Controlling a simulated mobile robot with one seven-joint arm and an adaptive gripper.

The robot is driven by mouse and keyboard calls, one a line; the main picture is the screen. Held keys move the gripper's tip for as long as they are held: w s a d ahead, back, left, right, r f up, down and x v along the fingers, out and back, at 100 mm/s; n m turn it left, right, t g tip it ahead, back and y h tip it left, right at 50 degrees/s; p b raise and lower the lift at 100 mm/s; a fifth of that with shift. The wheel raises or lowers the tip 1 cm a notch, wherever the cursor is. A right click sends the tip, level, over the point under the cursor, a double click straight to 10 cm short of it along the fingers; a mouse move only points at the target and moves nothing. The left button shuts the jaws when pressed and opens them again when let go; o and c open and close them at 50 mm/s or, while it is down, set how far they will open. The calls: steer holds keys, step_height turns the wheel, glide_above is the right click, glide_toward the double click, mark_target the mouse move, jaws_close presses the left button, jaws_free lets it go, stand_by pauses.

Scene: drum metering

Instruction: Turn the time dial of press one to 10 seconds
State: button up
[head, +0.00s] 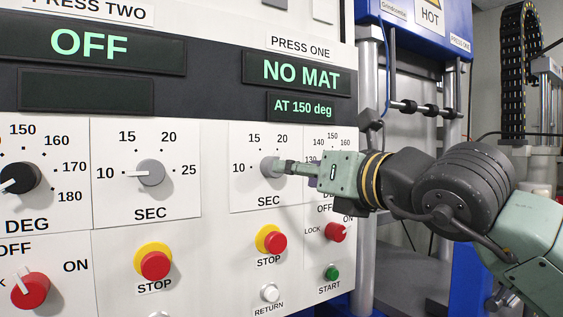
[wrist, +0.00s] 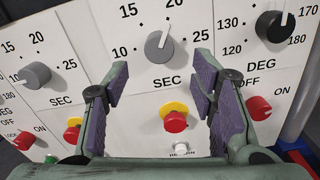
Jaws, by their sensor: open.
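The time dial of press one is a grey round knob (head: 270,166) marked SEC, on the white panel. In the wrist view the dial (wrist: 158,48) shows whole, and its white pointer line slants up and right, close to the 20 mark; the 10 mark is at its left. My gripper (head: 283,167) is in front of the dial in the head view and hides part of it. In the wrist view my gripper (wrist: 162,72) is open, with purple pads left and right of and slightly below the dial, a gap on each side. Nothing is held.
Below the dial are a red STOP button (head: 275,243) on a yellow ring and a white RETURN button (head: 270,292). A black DEG dial (wrist: 274,25) is to the right. Press two's grey SEC dial (head: 150,172) points to 10. Press one's display (head: 300,75) reads NO MAT.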

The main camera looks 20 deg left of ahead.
steer(key=p+x, duration=0.2)
steer(key=x, duration=0.5)
steer(key=shift+c, duration=0.4)
steer(key=c, duration=1.1)
steer(key=shift+o, duration=0.2)
steer(key=shift+a, duration=0.1)
